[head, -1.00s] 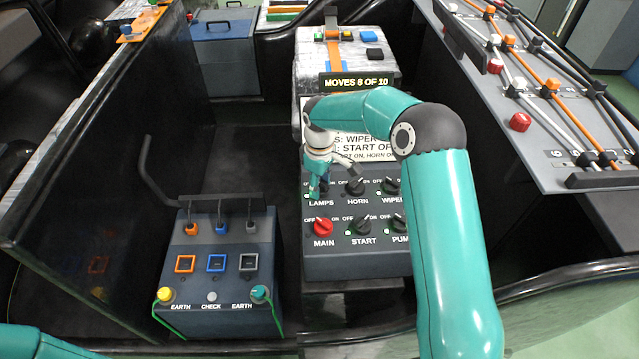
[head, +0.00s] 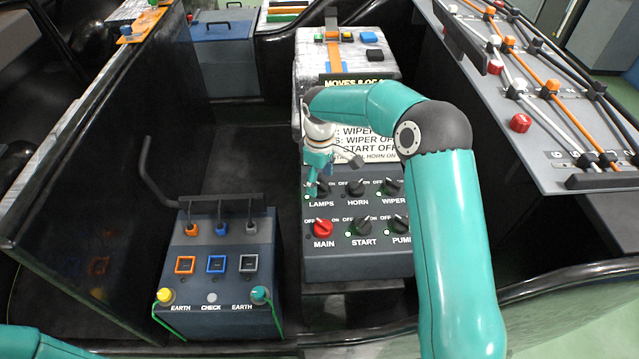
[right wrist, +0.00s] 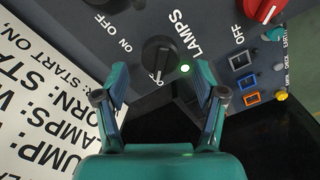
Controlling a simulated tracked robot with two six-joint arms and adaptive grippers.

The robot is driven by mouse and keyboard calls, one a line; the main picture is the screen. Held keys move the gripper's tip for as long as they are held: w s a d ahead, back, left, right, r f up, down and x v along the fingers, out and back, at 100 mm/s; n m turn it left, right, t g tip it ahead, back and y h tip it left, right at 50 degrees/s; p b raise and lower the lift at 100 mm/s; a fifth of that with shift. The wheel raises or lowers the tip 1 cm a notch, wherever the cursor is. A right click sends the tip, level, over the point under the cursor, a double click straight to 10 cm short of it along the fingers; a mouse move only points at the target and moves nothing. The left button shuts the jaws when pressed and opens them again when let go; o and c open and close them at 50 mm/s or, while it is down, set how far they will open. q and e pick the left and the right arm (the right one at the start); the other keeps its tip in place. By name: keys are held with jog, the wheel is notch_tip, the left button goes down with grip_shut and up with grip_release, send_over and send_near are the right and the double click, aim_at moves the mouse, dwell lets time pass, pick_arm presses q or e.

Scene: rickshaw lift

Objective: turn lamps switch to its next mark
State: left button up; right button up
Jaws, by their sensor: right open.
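The black LAMPS switch (head: 322,187) is at the left of the upper row on the grey switch box, beneath my right gripper (head: 332,176) in the head view. In the right wrist view the LAMPS knob (right wrist: 159,56) lies ahead, between the open fingers of my right gripper (right wrist: 160,88), which appear apart from it.
HORN (head: 355,188) and WIPER (head: 391,187) switches stand to the right. The red MAIN (head: 322,227), START (head: 362,226) and PUMP (head: 399,223) switches are below. A white instruction sign (head: 370,143) and a moves display (head: 352,82) are behind, partly hidden by my arm.

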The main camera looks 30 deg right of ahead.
aim_at(320, 185)
notch_tip(320, 185, up, 10)
jog(key=shift+f, duration=0.25)
dwell(0.4)
